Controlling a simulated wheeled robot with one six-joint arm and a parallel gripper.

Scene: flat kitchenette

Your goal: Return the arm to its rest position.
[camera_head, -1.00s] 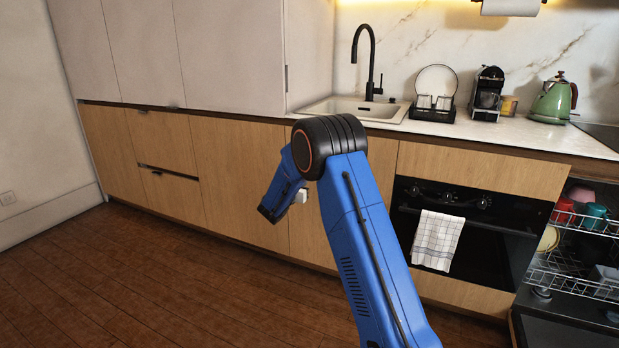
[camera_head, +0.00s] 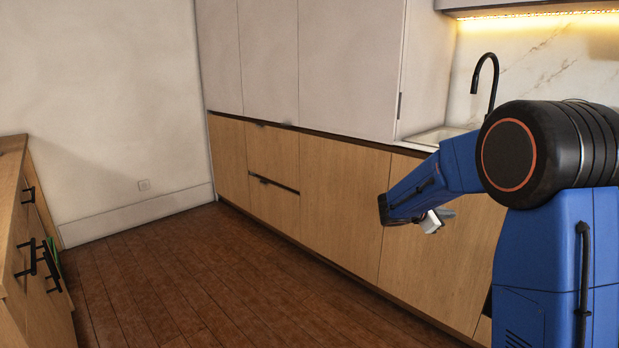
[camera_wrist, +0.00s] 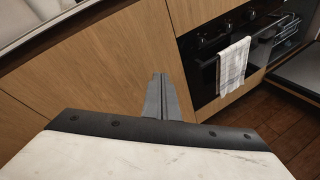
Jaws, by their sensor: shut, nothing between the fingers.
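My blue arm with its black joint fills the right side of the head view. My gripper (camera_head: 437,219) shows small and partly hidden at the end of the forearm, in front of the wooden base cabinets. In the wrist view my gripper (camera_wrist: 158,82) points ahead with its dark fingers together and nothing between them.
Wooden base cabinets (camera_head: 335,205) run along the right, with the sink (camera_head: 440,136) above. A wooden drawer unit (camera_head: 28,270) stands at the left. The floor (camera_head: 200,285) between is clear. The wrist view shows the oven (camera_wrist: 215,70), its towel (camera_wrist: 233,68) and the open dishwasher door (camera_wrist: 297,75).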

